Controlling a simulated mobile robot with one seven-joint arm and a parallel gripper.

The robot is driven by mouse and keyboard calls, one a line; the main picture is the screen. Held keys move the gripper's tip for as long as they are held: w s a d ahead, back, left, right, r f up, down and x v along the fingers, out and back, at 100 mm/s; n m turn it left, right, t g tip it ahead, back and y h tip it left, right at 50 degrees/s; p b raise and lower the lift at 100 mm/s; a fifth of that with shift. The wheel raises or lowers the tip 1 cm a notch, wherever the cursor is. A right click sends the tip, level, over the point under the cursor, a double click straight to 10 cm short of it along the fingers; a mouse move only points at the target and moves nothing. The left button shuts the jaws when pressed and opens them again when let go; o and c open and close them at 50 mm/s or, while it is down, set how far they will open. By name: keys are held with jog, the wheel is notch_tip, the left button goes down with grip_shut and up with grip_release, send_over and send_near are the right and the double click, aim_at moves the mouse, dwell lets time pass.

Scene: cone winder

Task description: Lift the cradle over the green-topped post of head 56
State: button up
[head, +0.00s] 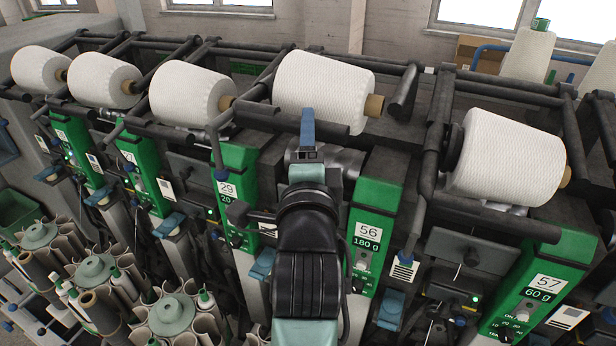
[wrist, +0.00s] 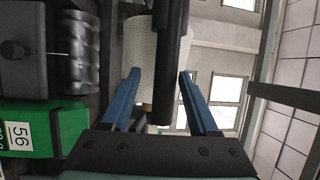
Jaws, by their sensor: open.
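The green-topped post of head 56 (head: 378,193) stands just right of my forearm, with a "56" label on its front. It also shows at the lower left of the wrist view (wrist: 30,127). The cradle (head: 336,127) is a dark frame holding a white cone (head: 325,88) above and behind the post. My gripper (head: 307,124) is at the cradle's front bar. In the wrist view, my gripper's blue fingers (wrist: 160,76) are apart, with the dark cradle bar (wrist: 168,60) between them. No clear contact shows. My arm hides part of the machine below.
Head 57 (head: 545,280) with its cone (head: 507,157) is on the right. Bundles of paper tubes (head: 170,312) stand at the lower left. Dark rails run between the heads.

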jog(key=s+f+b, duration=0.1)
jog(key=s+b, duration=0.2)
jog(key=s, duration=0.7)
jog(key=shift+s+b, duration=0.4)
jog(key=shift+r, duration=0.1)
dwell(0.4)
jog(key=s+r+n+t, duration=0.4)
jog(key=r+n, duration=0.4)
jog(key=r, duration=0.4)
jog(key=s+r+n+t, duration=0.4)
jog(key=r+n, duration=0.5)
jog(key=r, duration=0.3)
jog(key=shift+s+d+r+n, duration=0.3)
jog(key=shift+s+r, duration=0.1)
jog(key=shift+s, duration=0.05)
